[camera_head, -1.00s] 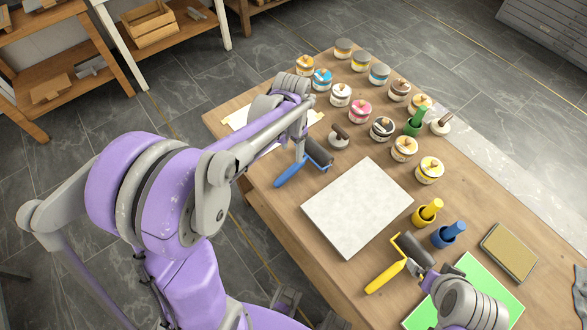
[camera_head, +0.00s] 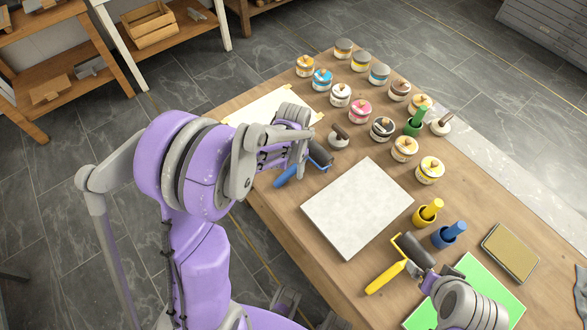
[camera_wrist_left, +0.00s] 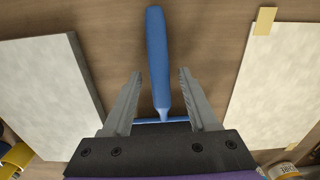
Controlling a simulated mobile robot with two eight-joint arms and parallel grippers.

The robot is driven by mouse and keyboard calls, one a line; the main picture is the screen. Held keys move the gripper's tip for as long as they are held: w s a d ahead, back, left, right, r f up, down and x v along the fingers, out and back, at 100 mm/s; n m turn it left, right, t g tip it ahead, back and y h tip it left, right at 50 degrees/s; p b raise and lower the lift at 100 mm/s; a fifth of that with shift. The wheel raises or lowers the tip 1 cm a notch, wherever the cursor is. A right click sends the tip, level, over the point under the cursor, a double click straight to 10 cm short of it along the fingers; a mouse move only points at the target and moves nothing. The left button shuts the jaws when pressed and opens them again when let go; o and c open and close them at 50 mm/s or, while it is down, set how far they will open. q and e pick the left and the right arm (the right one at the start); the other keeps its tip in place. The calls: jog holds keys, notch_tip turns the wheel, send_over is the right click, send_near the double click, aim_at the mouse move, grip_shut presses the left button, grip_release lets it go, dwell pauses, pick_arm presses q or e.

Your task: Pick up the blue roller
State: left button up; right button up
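The blue roller lies on the wooden table, its blue handle (camera_head: 286,177) toward the near left edge and its dark cylinder (camera_head: 320,154) partly behind my left gripper. My left gripper (camera_head: 300,172) is low over the roller. In the left wrist view the left gripper (camera_wrist_left: 160,78) is open, and the blue roller's handle (camera_wrist_left: 156,50) shows between and beyond the fingertips, with visible gaps on both sides. The roller's cylinder is hidden there behind the gripper body. My right gripper (camera_head: 430,282) is beside the yellow-handled roller; its fingers are too unclear to read.
A pale stone slab (camera_head: 358,208) lies to the right of the blue roller, and a white sheet (camera_head: 265,112) to its upper left. Several ink cans (camera_head: 360,110) fill the far side. The yellow-handled roller (camera_head: 387,277) lies near the front.

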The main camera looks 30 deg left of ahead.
pick_arm(q)
grip_shut()
jog(key=shift+r, duration=0.1)
